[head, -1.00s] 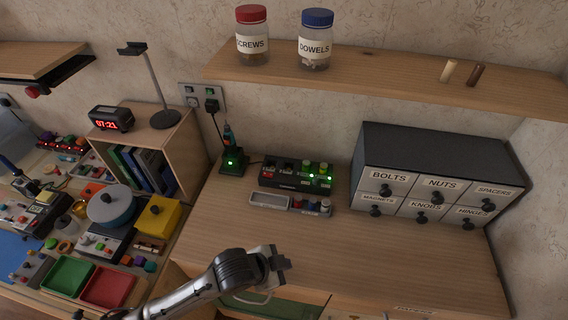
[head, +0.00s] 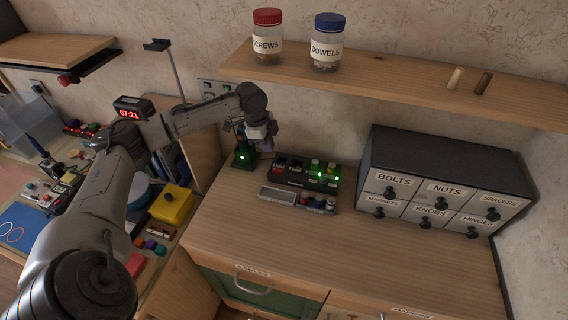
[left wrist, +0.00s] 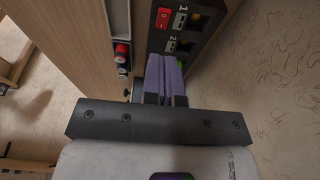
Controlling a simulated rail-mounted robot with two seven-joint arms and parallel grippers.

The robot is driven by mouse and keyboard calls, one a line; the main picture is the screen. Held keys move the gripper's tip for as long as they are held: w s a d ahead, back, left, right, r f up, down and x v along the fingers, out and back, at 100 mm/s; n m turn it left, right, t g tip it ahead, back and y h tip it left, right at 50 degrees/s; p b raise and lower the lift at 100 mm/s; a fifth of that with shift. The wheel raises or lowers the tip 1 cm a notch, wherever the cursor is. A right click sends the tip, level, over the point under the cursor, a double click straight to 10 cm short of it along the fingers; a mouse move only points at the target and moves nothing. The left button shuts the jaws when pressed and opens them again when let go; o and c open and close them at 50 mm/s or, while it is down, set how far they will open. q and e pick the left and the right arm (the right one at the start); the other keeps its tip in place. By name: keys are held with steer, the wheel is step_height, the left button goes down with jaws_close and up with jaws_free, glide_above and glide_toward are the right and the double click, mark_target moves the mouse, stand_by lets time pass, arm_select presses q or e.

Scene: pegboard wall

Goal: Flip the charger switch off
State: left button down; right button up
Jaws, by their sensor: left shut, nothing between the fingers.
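The charger (head: 308,174) is a long black box at the back of the bench, with batteries standing in its right part and green lights lit there. In the left wrist view its black panel (left wrist: 188,42) shows a red rocker switch (left wrist: 163,18) and slots marked 1 and 2. My left gripper (head: 266,146) is above the bench just left of the charger's left end. Its purple fingers (left wrist: 165,78) are shut and empty, close to the slot marked 2. I cannot tell whether they touch the charger. The right gripper is not in view.
A grey tray (head: 285,198) with small coloured parts lies in front of the charger. A small black stand (head: 243,158) with a green light is left of it. A drawer cabinet (head: 440,157) is at the right, and a shelf (head: 400,86) hangs above. The front bench top is clear.

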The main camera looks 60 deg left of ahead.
mark_target(276, 169)
arm_select(q)
steer(key=shift+a+r, duration=0.55)
steer(key=shift+r, duration=0.1)
steer(key=b+x, duration=0.1)
steer(key=x, duration=0.9)
steer(key=shift+d+b, duration=0.1)
steer(key=shift+b, duration=0.3)
